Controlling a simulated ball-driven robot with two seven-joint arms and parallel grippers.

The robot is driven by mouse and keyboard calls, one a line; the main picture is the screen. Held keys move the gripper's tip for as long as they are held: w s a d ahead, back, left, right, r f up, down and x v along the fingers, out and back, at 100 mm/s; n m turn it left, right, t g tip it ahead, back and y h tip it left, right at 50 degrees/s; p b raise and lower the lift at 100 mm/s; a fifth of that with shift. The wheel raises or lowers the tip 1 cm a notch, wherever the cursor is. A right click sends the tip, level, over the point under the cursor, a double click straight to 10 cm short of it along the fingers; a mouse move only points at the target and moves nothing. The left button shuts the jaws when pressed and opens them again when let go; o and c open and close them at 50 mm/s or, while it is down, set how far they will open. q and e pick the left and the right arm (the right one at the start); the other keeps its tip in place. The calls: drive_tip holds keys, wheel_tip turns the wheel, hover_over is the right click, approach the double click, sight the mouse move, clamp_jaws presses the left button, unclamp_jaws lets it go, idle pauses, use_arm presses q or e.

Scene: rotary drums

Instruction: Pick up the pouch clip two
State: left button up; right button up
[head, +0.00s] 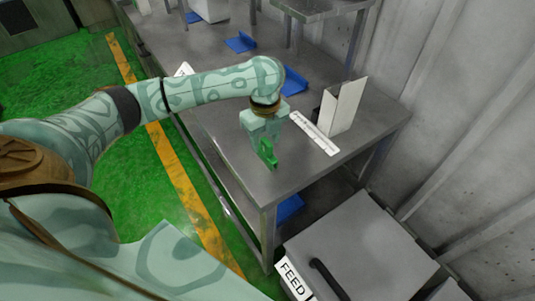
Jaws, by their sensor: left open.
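A small bright green piece, which looks like a pouch clip (268,154), shows at the front part of the grey metal table. My left gripper (264,150) points down over the table from the end of my pale green arm. Its jaws are open, and the green piece shows right at its fingertips. I cannot tell whether the fingers touch it, and they partly hide it. No number can be read on it. My right gripper is not in view.
The metal table (215,98) holds a marked white strip (315,133), an upright white folded panel (342,105) and blue pieces (241,42) (294,82). A grey lidded box (355,250) labelled FEED, with a black handle, stands at the front right. A corrugated wall (440,100) closes the right side.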

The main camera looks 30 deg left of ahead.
sight(266, 149)
use_arm(q)
wheel_tip(266, 149, down, 4)
drive_tip(key=shift+d+f+b, duration=0.1)
drive_tip(key=shift+d+b, duration=0.05)
drive_tip(key=shift+b, duration=0.7)
drive_tip(key=shift+r, duration=0.2)
clamp_jaws()
drive_tip(key=shift+r, duration=0.1)
